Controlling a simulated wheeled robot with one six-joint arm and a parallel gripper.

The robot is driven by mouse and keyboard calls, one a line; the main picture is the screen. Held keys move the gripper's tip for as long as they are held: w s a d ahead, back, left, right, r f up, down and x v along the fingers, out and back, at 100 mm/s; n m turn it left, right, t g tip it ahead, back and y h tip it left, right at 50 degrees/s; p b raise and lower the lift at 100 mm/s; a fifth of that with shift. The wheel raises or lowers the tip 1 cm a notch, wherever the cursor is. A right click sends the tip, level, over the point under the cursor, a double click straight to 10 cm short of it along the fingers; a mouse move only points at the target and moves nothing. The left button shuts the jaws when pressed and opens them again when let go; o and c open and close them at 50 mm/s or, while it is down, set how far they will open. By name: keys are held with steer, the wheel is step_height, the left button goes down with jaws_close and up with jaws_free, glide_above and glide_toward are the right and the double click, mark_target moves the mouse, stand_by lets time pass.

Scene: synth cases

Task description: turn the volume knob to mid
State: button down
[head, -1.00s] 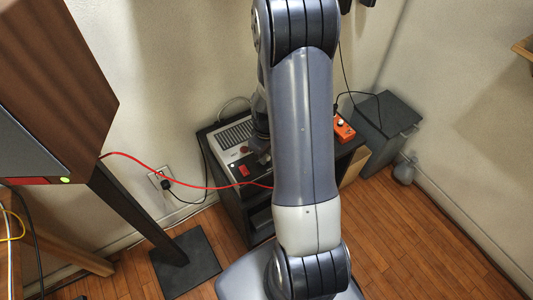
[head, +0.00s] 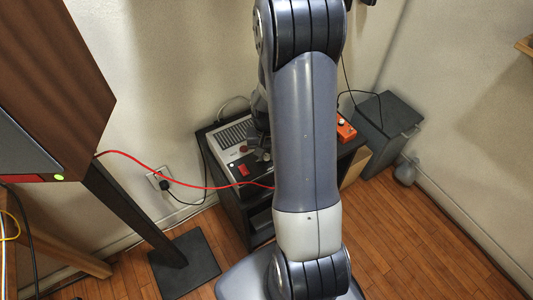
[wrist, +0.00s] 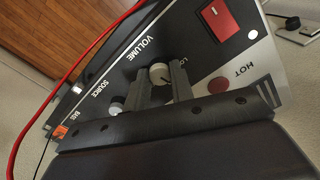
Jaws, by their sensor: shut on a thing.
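The volume knob (wrist: 160,73) is a small pale round knob below the printed word VOLUME on a dark panel (wrist: 130,68) in the wrist view. My gripper (wrist: 162,82) is shut on it, one finger on each side. The letters LO show to the right of the knob; the rest of its scale is hidden by the fingers. I cannot tell clearly where its pointer aims. In the head view the device (head: 228,160) stands on a black stand, with my gripper (head: 262,152) over its right part, the knob hidden.
A grey knob (wrist: 116,107) sits by SOURCE, a red rocker switch (wrist: 219,18) at upper right, and a red round part (wrist: 218,85) by HOT. A red cable (head: 170,177) crosses in front of the device. An orange box (head: 345,130) lies right of my arm.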

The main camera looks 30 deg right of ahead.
mark_target(266, 156)
steer(key=shift+m, duration=1.1)
steer(key=c, duration=1.2)
jaws_free()
step_height(266, 156, up, 11)
steer(key=p, duration=0.1)
steer(key=shift+f, duration=0.15)
step_height(266, 156, down, 11)
steer(key=shift+r+b, duration=0.1)
steer(key=shift+b, duration=0.5)
